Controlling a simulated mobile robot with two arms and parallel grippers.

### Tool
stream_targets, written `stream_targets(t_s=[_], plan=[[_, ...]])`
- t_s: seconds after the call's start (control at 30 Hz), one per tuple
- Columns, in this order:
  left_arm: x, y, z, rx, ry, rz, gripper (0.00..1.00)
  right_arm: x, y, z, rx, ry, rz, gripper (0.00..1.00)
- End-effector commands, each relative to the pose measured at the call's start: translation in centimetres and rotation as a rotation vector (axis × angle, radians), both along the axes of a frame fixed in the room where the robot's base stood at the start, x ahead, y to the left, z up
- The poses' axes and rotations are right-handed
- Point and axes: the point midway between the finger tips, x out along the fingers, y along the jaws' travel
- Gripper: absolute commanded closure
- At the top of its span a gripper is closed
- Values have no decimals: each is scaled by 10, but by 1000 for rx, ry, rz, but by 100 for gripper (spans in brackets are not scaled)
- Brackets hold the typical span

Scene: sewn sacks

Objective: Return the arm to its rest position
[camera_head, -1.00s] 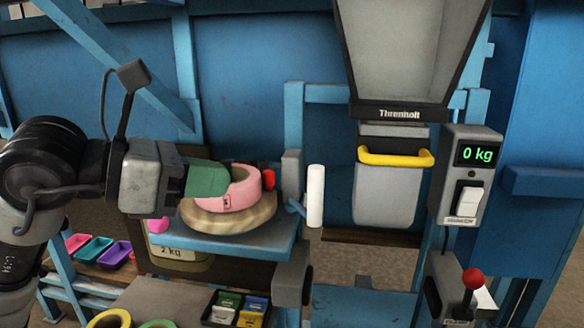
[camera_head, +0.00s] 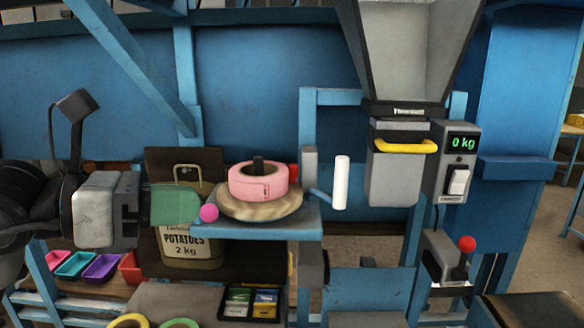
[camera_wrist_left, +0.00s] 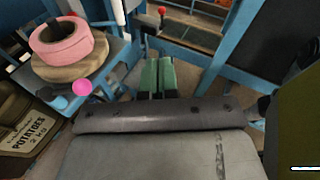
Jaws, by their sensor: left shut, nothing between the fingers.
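My left gripper (camera_head: 176,205) comes in from the left in the head view. Its green fingers are shut with nothing between them, and they also show together in the left wrist view (camera_wrist_left: 158,76). The fingertips are left of the blue shelf (camera_head: 270,228), in front of a sack marked potatoes 2 kg (camera_head: 190,247). A pink tape roll (camera_head: 264,184) lies on a round wooden disc (camera_head: 258,205) on that shelf, apart from the gripper. A pink ball (camera_head: 209,213) shows just right of the fingertips. My right gripper is not in view.
A hopper with a yellow handle (camera_head: 404,147) and a scale display reading 0 kg (camera_head: 462,143) stand to the right. A white roll (camera_head: 341,182) is beside the shelf. Coloured trays (camera_head: 100,267) and a dark box of packets (camera_head: 250,303) are below.

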Motion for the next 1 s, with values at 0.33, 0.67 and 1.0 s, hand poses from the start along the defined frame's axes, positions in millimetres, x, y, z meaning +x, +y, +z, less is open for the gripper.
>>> stream_targets(t_s=[0.33,0.67,1.0], plan=[[-22,-25,-3,-451,168,-236,100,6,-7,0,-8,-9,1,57],[12,35,-36,-1481,632,-181,100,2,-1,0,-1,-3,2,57],[29,113,-265,-2339,1235,765,100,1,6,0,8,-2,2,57]])
